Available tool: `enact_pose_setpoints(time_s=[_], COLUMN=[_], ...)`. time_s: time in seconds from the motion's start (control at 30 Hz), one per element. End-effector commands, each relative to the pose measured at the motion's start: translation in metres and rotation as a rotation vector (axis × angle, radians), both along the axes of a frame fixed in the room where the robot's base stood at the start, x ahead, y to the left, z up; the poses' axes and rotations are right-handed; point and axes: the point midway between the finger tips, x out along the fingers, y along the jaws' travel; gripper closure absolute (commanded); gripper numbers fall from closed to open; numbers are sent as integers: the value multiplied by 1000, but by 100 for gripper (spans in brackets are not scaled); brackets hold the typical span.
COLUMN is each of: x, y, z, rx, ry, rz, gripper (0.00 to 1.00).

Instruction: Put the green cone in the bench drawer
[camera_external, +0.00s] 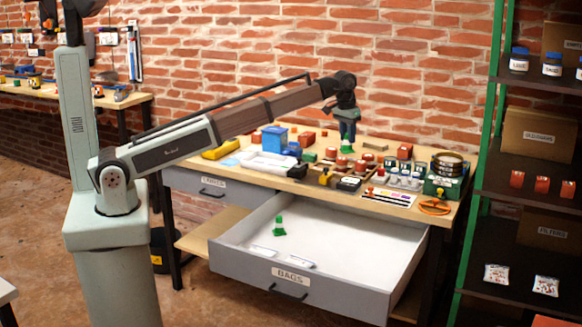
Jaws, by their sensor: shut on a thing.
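A green cone (279,228) stands upright inside the open bench drawer (330,286), towards its left side. The drawer is grey with a white floor and a "BAGS" label on its front. My gripper (347,140) points down over the bench top, behind and to the right of that cone and well apart from it. It is shut on a small green object (346,148), mostly hidden by the fingers. Its shape is too small to tell, so I cannot say whether it is another cone.
Two pale packets lie near the drawer's front; the rest of its floor is clear. The bench top holds a blue box (274,138), a white tray (268,164), red-topped jars and a green box (441,187). A shelf with a green frame (481,150) stands at the right.

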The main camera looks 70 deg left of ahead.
Motion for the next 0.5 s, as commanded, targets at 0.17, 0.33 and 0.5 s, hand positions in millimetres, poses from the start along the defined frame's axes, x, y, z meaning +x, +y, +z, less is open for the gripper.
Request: enact_pose_setpoints(time_s=[0.17,0.33,0.5], x=[4,2,-4], y=[-71,-135,-195], z=[0,0,0], rx=[0,0,0], ry=[0,0,0], rz=[-91,-172,-250], gripper=[99,99,99])
